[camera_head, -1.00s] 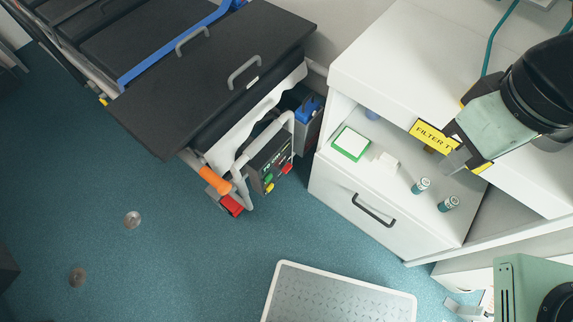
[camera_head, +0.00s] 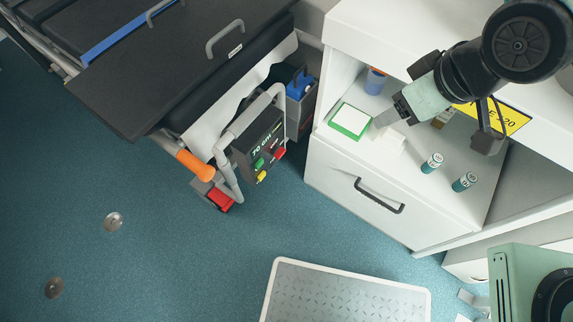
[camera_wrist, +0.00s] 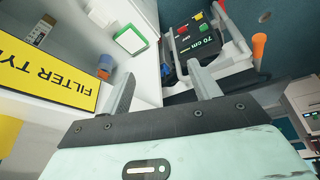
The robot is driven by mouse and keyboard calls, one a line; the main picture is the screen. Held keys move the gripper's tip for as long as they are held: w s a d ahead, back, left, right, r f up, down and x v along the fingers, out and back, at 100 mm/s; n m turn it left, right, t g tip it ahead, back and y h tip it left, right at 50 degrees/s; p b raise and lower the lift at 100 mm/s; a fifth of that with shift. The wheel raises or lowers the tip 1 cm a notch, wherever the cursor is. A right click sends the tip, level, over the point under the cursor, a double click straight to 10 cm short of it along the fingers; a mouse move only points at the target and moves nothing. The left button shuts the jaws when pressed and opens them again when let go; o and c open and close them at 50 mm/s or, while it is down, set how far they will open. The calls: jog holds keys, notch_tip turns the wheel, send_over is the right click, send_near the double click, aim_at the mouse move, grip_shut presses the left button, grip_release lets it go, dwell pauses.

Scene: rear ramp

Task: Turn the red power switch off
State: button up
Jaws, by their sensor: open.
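A black control box (camera_head: 258,148) marked "70 cm" sits inside a grey tube frame under the dark bench. It carries small green, yellow and red parts, including a red one (camera_head: 280,153) on its right side. In the wrist view the box (camera_wrist: 198,45) is upper right of centre, beyond my fingers, with a red part (camera_wrist: 183,30) on it. I cannot tell for certain which red part is the power switch. My gripper (camera_head: 384,118) is open and empty, above the shelf to the right of the box and apart from it. In the wrist view my gripper (camera_wrist: 163,88) shows both fingers spread.
A white cabinet with a drawer (camera_head: 350,190) stands right of the box. On its shelf are a green-and-white block (camera_head: 350,121) and small vials (camera_head: 432,163). A red pedal (camera_head: 220,199) and orange grip (camera_head: 195,164) are left of the box.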

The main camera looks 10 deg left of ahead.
jog(key=w+a+f+n+t+y+b, duration=0.1)
jog(key=w+a+f+y+b, duration=0.15)
jog(key=f+b, duration=0.65)
jog(key=w+a+f+n+t+y+b, duration=0.1)
jog(key=w+a+f+y+b, duration=0.2)
jog(key=f, duration=0.9)
jog(key=n+y+b, duration=0.2)
jog(key=y+b, duration=0.2)
jog(key=b, duration=1)
send_near(280, 153)
jog(key=b+x, duration=0.5)
jog(key=shift+w+a+f, duration=0.2)
jog(key=shift+a+f, duration=0.05)
jog(key=shift+w+a+f+b, duration=0.1)
jog(key=shift+a+b, duration=0.15)
jog(key=shift+a, duration=0.05)
jog(key=shift+w+a+f+b, duration=0.1)
jog(key=shift+w+a+b, duration=0.1)
jog(key=shift+a, duration=0.15)
jog(key=c, duration=1)
